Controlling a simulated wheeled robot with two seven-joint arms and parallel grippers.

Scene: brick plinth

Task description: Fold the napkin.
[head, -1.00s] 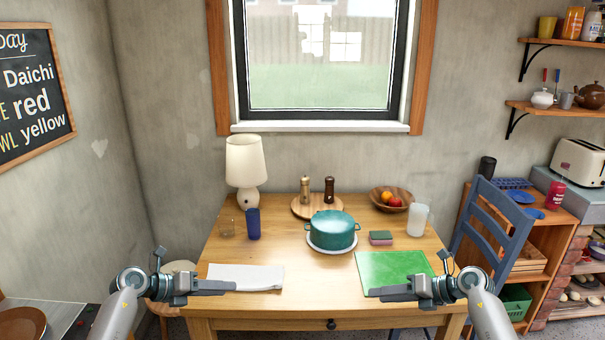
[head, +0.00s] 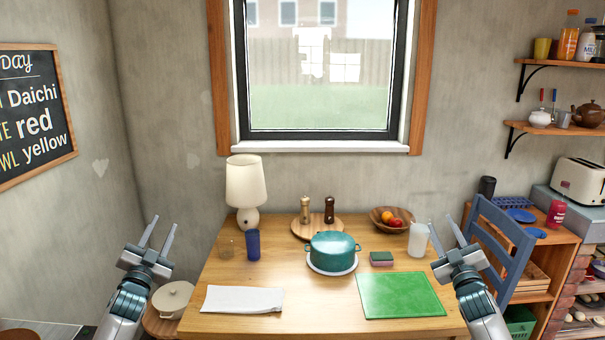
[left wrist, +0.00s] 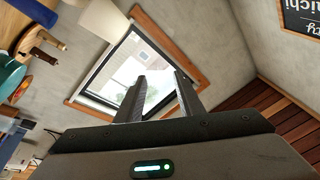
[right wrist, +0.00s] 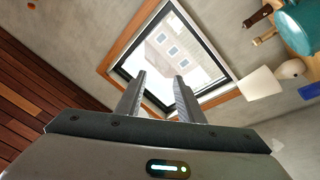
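The white napkin (head: 242,299) lies flat on the front left of the wooden table, a wide shape with a line along its front edge. I cannot tell whether it has more than one layer. My left gripper (head: 158,236) is open and empty, raised to the left of the table with its fingers pointing up; its fingers also show in the left wrist view (left wrist: 160,95). My right gripper (head: 447,239) is open and empty, raised at the table's right side; its fingers also show in the right wrist view (right wrist: 160,95).
A green mat (head: 400,295) lies right of the napkin. A blue chair (head: 500,235) is at the right.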

